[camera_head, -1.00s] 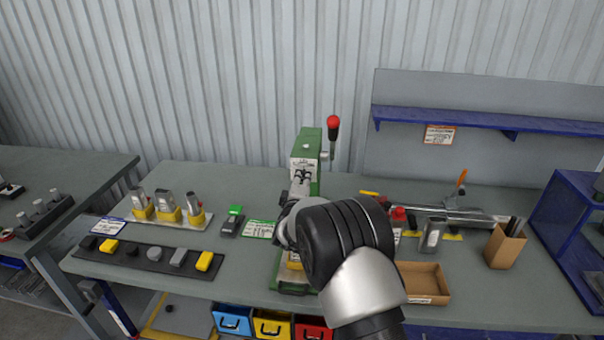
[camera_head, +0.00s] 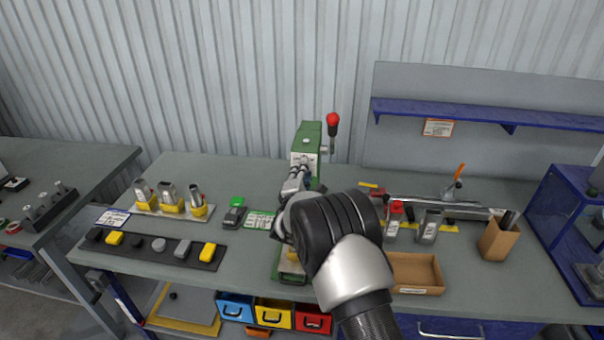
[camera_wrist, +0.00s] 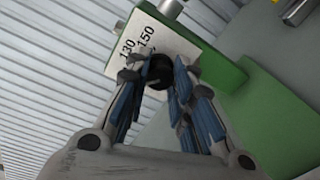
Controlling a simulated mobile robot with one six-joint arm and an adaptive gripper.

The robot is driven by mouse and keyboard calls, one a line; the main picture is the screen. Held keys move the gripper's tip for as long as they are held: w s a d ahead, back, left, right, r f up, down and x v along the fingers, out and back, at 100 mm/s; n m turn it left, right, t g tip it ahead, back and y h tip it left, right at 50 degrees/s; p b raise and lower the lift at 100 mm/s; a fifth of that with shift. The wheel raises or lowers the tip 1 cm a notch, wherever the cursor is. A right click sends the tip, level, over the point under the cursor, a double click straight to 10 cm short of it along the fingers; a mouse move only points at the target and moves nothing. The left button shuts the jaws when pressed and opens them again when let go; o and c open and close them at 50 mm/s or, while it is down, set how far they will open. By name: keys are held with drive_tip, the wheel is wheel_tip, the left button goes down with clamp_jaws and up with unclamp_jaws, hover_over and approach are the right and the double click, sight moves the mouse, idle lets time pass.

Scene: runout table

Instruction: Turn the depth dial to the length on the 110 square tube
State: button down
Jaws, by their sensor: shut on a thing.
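The green press (camera_head: 310,140) stands upright at mid-bench, with a white dial plate on its face. In the wrist view the plate (camera_wrist: 146,42) reads 130 and 150, tilted in the picture. The dark depth dial (camera_wrist: 158,66) sits at its lower edge, between my blue-padded fingers. My gripper (camera_wrist: 160,78) is shut on the dial; in the head view my gripper (camera_head: 301,172) reaches the press face. The dial's pointer is hidden. Three tubes (camera_head: 168,190) stand in yellow holders at left; I cannot tell which is the 110 square tube, as no lengths are readable.
A red-knobbed lever (camera_head: 332,122) rises at the press's right. A black strip of caps (camera_head: 140,254) lies front left. A blue shelf (camera_head: 470,115) is behind.

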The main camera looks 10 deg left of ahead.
drive_tip(key=c, duration=1.4)
unclamp_jaws()
drive_tip(key=shift+o, duration=0.2)
drive_tip(key=s, duration=1.2)
drive_tip(key=shift+a+r, duration=0.2)
drive_tip(key=shift+r, duration=0.15)
